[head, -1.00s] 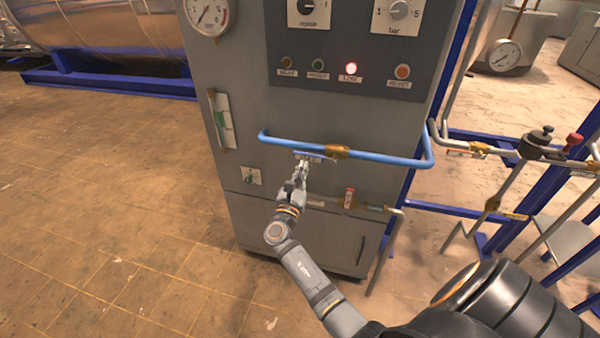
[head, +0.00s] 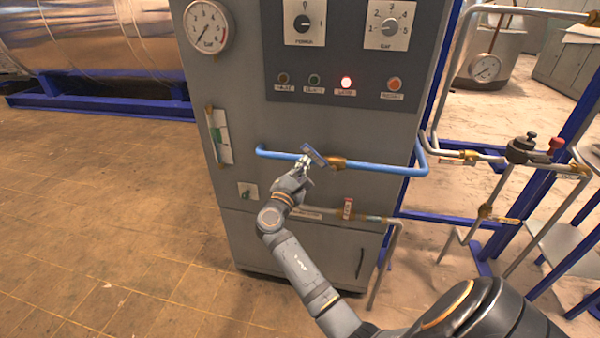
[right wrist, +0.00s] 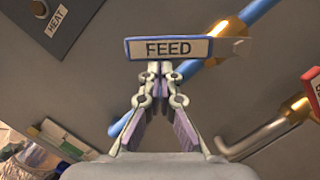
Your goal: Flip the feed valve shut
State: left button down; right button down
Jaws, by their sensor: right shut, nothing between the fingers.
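The feed valve has a blue lever (head: 315,155) with a white FEED label, and the label reads clearly in the right wrist view (right wrist: 168,48). Its brass body (head: 340,162) sits on the blue pipe (head: 385,168) across the cabinet front. The lever is tilted, at an angle to the pipe, its left end raised. My right gripper (head: 306,163) is shut and empty. In the right wrist view its fingertips (right wrist: 161,68) are together at the lower edge of the lever and appear to touch it. My left gripper is out of view.
A lower pipe with a small red-handled valve (head: 348,208) runs below the blue one. More pipes and valves (head: 521,150) stand at right. The tiled floor at left is clear.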

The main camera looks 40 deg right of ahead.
aim_at(311, 155)
jog(key=shift+s+d+r+m, duration=0.15)
jog(key=shift+r+m, duration=0.25)
jog(key=shift+m, duration=0.15)
jog(key=shift+s+d+r+m, duration=0.1)
jog(key=shift+s+r+m, duration=0.05)
jog(key=shift+r+m, duration=0.35)
jog(key=m, duration=0.1)
jog(key=s+d+r+m+g, duration=0.1)
jog(key=m, duration=0.1)
jog(key=shift+r+p, duration=0.3)
jog(key=shift+s+d+r+m+g+y, duration=0.15)
jog(key=shift+s+d+r+m+y, duration=0.15)
jog(key=shift+m, duration=0.35)
jog(key=shift+s+d+r+m+g+y, duration=0.15)
jog(key=shift+s+r+m, duration=0.15)
jog(key=shift+m, duration=0.3)
jog(key=shift+s+d+r+m+g+p, duration=0.15)
jog(key=shift+s+d+m+p, duration=0.2)
jog(key=shift+m, duration=0.2)
jog(key=shift+s+d+r+m+g+p, duration=0.15)
jog(key=shift+s+d+m, duration=0.1)
jog(key=shift+s+m, duration=0.25)
jog(key=shift+w+y, duration=0.2)
jog(key=shift+y, duration=0.05)
